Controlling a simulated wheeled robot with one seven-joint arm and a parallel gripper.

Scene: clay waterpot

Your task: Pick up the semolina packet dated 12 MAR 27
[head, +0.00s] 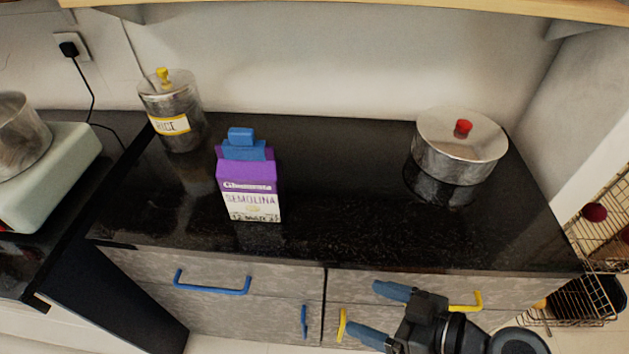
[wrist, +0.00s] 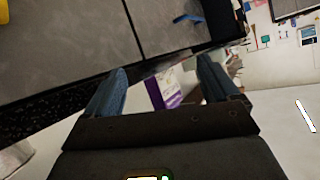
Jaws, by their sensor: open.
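The semolina packet (head: 250,190) is purple and white and stands upright on the black counter, left of its middle. A blue clip (head: 242,145) sits on its top. A date is printed at its foot; it seems to begin with 12, but the rest is too blurred to read surely. My gripper (head: 375,312) is open and empty, low in front of the drawers, right of the packet and well apart from it. In the wrist view, the packet (wrist: 165,90) shows upside down in the gap between the fingers (wrist: 162,75), farther off.
A metal rice jar (head: 172,110) stands behind the packet to the left. A lidded pot (head: 460,148) with a red knob stands at the right. Drawer handles, one blue (head: 212,285) and one yellow (head: 466,302), stick out in front. The counter between packet and pot is clear.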

